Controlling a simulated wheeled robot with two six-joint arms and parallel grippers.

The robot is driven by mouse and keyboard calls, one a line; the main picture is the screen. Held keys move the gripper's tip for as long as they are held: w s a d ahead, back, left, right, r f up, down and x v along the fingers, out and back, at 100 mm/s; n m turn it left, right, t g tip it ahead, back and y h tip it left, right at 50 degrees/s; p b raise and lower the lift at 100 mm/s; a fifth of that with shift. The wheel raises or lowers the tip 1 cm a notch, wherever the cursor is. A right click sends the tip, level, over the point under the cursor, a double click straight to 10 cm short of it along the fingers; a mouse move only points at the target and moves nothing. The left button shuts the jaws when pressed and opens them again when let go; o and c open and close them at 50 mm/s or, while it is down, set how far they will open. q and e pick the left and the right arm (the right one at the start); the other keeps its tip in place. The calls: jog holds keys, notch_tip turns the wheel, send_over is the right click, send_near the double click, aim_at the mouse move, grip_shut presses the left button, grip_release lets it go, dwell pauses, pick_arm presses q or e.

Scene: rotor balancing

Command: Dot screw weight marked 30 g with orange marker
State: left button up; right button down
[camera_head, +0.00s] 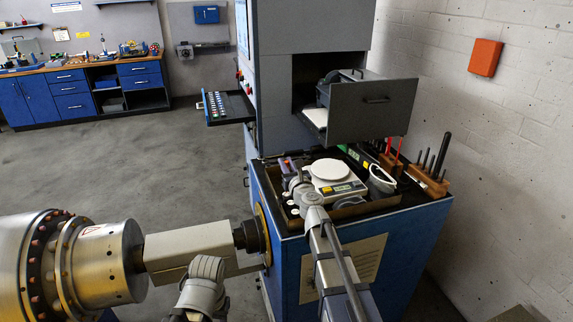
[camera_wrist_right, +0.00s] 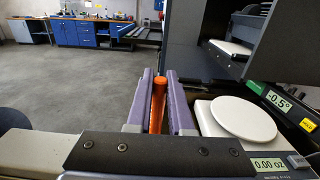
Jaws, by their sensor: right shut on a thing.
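My right gripper (camera_head: 287,164) is over the left part of the blue cabinet's top, left of the scale. In the right wrist view its purple fingers (camera_wrist_right: 160,98) are shut on an upright orange marker (camera_wrist_right: 159,92). My left gripper is not in view; only a grey part of an arm shows at the bottom.
A scale (camera_head: 335,180) with a white round pan stands right of the gripper; its display (camera_wrist_right: 269,164) reads 0.00 oz. A white-handled container (camera_head: 381,182) and wooden tool blocks (camera_head: 428,182) stand further right. An open drawer (camera_head: 372,108) overhangs behind. A large metal rotor (camera_head: 75,262) fills the lower left.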

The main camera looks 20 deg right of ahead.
jog(key=shift+f+b, duration=0.4)
dwell(1.3)
notch_tip(320, 180, up, 7)
jog(key=p, duration=0.7)
jog(key=shift+f, duration=0.15)
dwell(2.0)
notch_tip(320, 180, down, 5)
jog(key=b, duration=0.5)
jog(key=shift+f, duration=0.1)
jog(key=shift+f+b, duration=0.7)
jog(key=shift+b, duration=0.2)
dwell(1.4)
